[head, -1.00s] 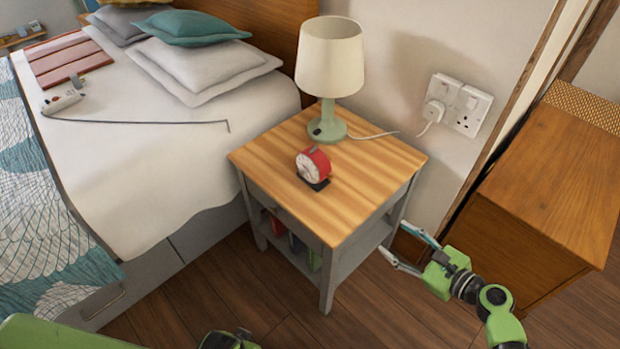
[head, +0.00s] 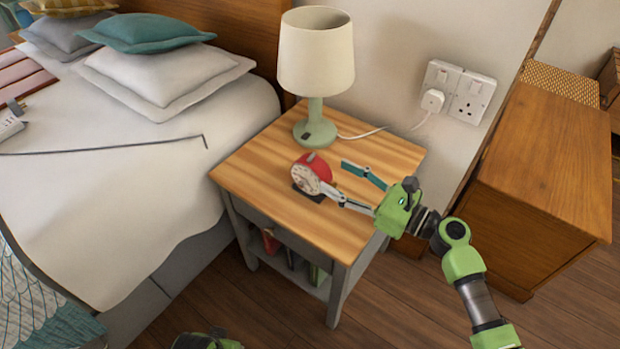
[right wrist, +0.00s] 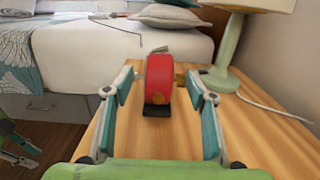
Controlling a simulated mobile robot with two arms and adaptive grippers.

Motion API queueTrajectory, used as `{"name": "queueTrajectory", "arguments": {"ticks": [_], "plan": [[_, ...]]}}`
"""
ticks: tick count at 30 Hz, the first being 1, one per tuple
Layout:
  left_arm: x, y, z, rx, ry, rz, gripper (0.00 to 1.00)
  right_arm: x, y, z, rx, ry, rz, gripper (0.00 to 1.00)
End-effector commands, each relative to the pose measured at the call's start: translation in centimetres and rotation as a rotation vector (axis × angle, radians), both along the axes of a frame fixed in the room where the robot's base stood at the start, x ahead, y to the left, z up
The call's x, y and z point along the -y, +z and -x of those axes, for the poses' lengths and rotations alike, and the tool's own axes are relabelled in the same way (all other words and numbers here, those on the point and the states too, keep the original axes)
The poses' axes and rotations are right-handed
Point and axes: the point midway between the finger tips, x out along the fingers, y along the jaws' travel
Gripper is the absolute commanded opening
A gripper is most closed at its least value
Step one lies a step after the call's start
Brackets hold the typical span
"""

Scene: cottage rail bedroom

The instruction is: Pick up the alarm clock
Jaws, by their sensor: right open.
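The red alarm clock (head: 316,166) with a pale dial stands on its dark base on the wooden nightstand (head: 255,165). My right gripper (head: 333,176) is open, low over the nightstand to the right of the clock. In the right wrist view the clock (right wrist: 158,80) shows centred between the two spread fingers, with a gap on each side. In the head view the nearer fingertip overlaps the clock's lower right edge; I cannot tell if it touches. My left gripper (head: 207,341) shows only partly at the bottom edge, its fingers unclear.
A green lamp (head: 316,125) with a cream shade stands behind the clock, its cord running right to a wall socket (head: 457,92). The bed (head: 130,200) is left, a wooden cabinet (head: 545,160) right. The nightstand's front top is clear.

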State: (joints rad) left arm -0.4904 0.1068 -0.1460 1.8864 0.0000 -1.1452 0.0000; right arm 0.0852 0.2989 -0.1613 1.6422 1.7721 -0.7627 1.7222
Motion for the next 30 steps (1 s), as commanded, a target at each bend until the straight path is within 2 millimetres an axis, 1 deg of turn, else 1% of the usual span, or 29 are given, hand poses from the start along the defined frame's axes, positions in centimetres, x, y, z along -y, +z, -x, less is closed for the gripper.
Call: {"name": "queueTrajectory", "arguments": {"ticks": [1, 3, 11, 15, 18, 22, 28, 29, 30], "plan": [[0.0, 0.1, 0.0, 0.001, 0.0, -0.001, 0.24, -0.8, 0.0, -0.6, 0.001, 0.001, -0.002, 0.51], [0.0, 0.3, -0.1, 0.002, 0.0, -0.001, 0.24, -1.5, 0.0, -1.2, 0.0, -0.001, -0.001, 0.51], [0.0, 0.8, -0.2, 0.003, 0.001, 0.0, 0.24, -3.2, -0.2, -2.4, 0.001, 0.0, 0.001, 0.51], [-0.1, 2.3, -0.4, 0.014, 0.002, 0.0, 0.24, -4.9, -0.4, -3.7, 0.001, 0.001, 0.0, 0.51], [-0.1, 2.9, -0.4, 0.015, 0.003, 0.001, 0.24, -6.0, -0.4, -4.5, 0.0, 0.0, 0.0, 0.51], [-0.1, 3.3, -0.4, 0.016, 0.003, 0.0, 0.24, -6.5, -0.3, -4.9, 0.0, -0.001, 0.001, 0.51], [0.0, 3.3, -0.4, 0.016, 0.003, 0.0, 0.24, -6.6, -0.4, -4.9, 0.0, -0.001, 0.001, 0.51], [0.0, 3.3, -0.4, 0.016, 0.003, 0.0, 0.24, -6.6, -0.4, -4.9, 0.0, -0.001, 0.001, 0.44], [0.0, 3.3, -0.4, 0.016, 0.003, 0.001, 0.24, -6.6, -0.4, -4.9, 0.0, -0.001, 0.001, 0.33]]}}
